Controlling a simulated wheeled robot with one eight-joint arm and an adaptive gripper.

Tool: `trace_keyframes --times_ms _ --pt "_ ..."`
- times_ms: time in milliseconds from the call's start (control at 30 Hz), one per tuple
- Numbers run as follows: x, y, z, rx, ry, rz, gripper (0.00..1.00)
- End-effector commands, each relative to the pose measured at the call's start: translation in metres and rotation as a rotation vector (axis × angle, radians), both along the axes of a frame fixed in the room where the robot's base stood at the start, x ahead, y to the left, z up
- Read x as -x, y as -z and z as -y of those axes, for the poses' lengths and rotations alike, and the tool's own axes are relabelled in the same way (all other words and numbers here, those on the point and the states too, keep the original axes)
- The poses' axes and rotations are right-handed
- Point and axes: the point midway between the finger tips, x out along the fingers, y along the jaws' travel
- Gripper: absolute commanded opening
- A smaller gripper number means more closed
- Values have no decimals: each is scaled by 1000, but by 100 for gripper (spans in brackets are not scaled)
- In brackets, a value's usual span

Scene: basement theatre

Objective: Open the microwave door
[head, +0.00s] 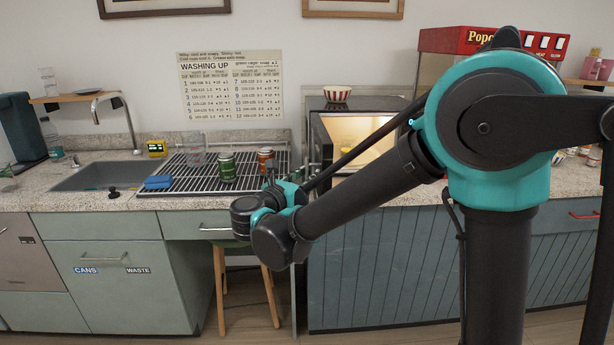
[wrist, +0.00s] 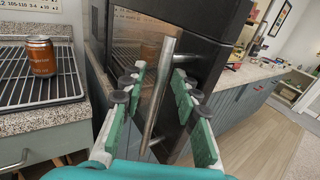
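The microwave (head: 314,125) stands on the counter right of the drying rack. In the head view its warm-lit interior (head: 352,132) shows with no door across it. Its door (wrist: 128,55) seems to stand swung out to the left, nearly edge-on to the head camera. In the wrist view the dark glossy door face shows the rack's bars as a reflection. The metal bar handle (wrist: 158,95) stands between the fingers of my gripper (wrist: 160,105). The fingers are apart, with visible gaps on both sides of the bar.
The drying rack (head: 187,182) is left of the microwave, with a green can (head: 227,167) and an orange can (wrist: 41,56) on it. A stool (head: 220,290) stands below the counter. Open floor (wrist: 258,150) lies at right in the wrist view.

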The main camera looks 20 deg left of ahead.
Motion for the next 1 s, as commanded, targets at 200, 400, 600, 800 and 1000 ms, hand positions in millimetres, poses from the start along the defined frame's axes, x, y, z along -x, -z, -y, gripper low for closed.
trace_keyframes --times_ms 200,400,600,800,1000 --pt "4 0 -2 0 -2 1 30" --pt "32 0 -10 0 -5 1 30" --pt "73 0 -21 0 -6 0 30" --pt "103 0 -29 0 -4 0 30" --pt "116 0 -32 0 -1 0 30"
